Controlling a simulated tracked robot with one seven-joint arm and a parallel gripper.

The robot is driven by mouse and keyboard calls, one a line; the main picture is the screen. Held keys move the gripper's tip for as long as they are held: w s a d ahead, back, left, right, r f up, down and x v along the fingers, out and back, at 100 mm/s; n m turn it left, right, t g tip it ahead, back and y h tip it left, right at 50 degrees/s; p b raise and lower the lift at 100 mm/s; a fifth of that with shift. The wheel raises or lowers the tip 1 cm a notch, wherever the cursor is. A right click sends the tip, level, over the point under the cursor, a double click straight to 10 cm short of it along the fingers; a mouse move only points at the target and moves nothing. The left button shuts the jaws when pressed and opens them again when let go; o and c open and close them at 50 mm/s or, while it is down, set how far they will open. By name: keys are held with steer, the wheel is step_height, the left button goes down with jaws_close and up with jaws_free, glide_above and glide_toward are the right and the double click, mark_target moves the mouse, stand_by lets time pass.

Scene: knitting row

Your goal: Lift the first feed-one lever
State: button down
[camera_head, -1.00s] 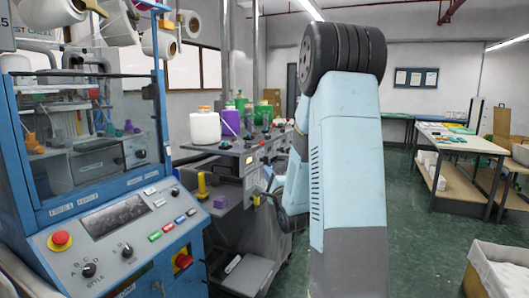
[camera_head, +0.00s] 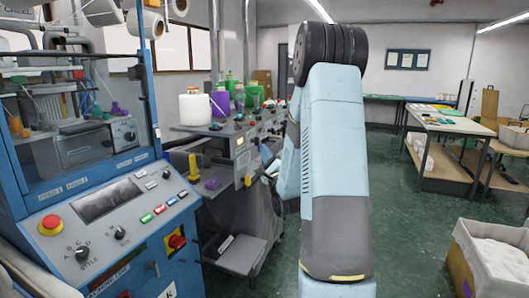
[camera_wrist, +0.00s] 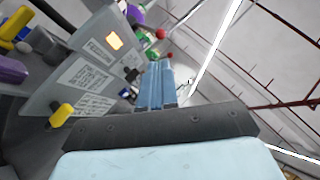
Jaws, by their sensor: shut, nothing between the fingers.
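A small yellow lever knob (camera_wrist: 62,114) sticks out of the grey side panel (camera_wrist: 85,75) in the wrist view. Small printed labels and a lit orange button are on that panel. The knob also shows in the head view (camera_head: 248,181), low on the panel's end. My gripper (camera_wrist: 168,64) has its blue fingers together and empty. It is right of the knob in the wrist view, apart from it. In the head view my arm hides most of the gripper. I cannot read whether a label names this knob as feed-one.
A thicker yellow handle (camera_head: 193,166) and a purple block (camera_head: 212,184) are left of the panel. A blue control console (camera_head: 110,230) fills the left. A white-filled bin (camera_head: 492,252) stands at right. Green floor is open between bin and tables (camera_head: 450,122).

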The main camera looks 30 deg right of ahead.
steer(key=x, duration=1.1)
steer(key=shift+w, duration=0.25)
steer(key=shift+r, duration=0.1)
steer(key=shift+d+r, duration=0.15)
steer(key=shift+d, duration=0.05)
